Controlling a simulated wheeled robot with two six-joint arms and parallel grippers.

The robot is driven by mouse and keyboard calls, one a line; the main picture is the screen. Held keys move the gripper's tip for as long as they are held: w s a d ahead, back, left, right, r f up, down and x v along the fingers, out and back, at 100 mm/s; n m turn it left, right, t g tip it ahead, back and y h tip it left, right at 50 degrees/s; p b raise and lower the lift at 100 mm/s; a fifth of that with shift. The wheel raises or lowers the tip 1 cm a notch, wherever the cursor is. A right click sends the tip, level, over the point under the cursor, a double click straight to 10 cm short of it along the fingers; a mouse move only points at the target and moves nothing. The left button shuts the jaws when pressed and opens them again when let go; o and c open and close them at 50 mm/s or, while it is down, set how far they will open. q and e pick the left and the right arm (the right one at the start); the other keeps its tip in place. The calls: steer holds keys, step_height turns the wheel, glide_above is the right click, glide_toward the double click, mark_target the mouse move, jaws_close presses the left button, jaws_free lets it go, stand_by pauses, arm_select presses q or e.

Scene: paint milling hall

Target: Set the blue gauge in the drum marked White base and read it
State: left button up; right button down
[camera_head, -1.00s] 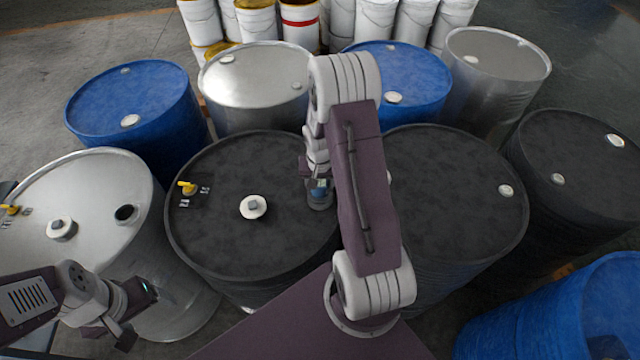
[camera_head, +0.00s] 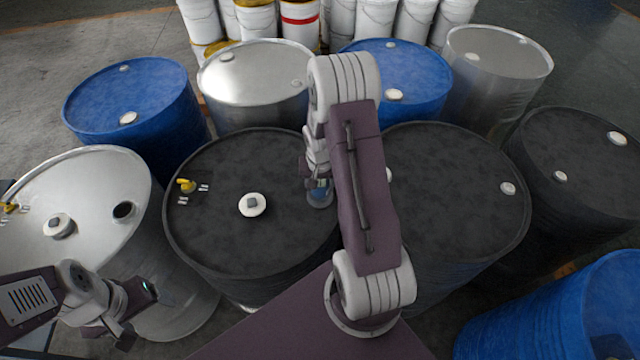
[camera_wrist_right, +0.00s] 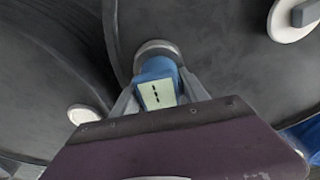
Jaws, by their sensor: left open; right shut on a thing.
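My right gripper (camera_head: 318,180) is shut on the blue gauge (camera_head: 321,191), above the right edge of the near black drum (camera_head: 225,240). In the right wrist view the gauge (camera_wrist_right: 157,80) sits between the fingers; its pale display shows only dark dashes. A round grey part shows at its far end. My left gripper (camera_head: 138,314) is open and empty, in front of the silver drum (camera_head: 85,180) at the left. That drum has an open dark hole (camera_head: 124,210) and a white cap (camera_head: 58,226). The small drum labels (camera_head: 192,194) are too small to read.
The near black drum has a yellow fitting (camera_head: 187,185) and a white cap (camera_head: 252,204). Another black drum (camera_head: 455,185) stands close on its right. Blue drums (camera_head: 130,95) and silver drums (camera_head: 255,75) stand behind, with white buckets (camera_head: 375,20) beyond.

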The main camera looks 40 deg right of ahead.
steer(key=shift+f, duration=0.15)
steer(key=c, duration=0.5)
jaws_free()
steer(key=r, duration=0.6)
steer(key=s+r, duration=0.1)
steer(key=r, duration=0.2)
steer(key=shift+s+a, duration=0.1)
steer(key=shift+a, duration=0.3)
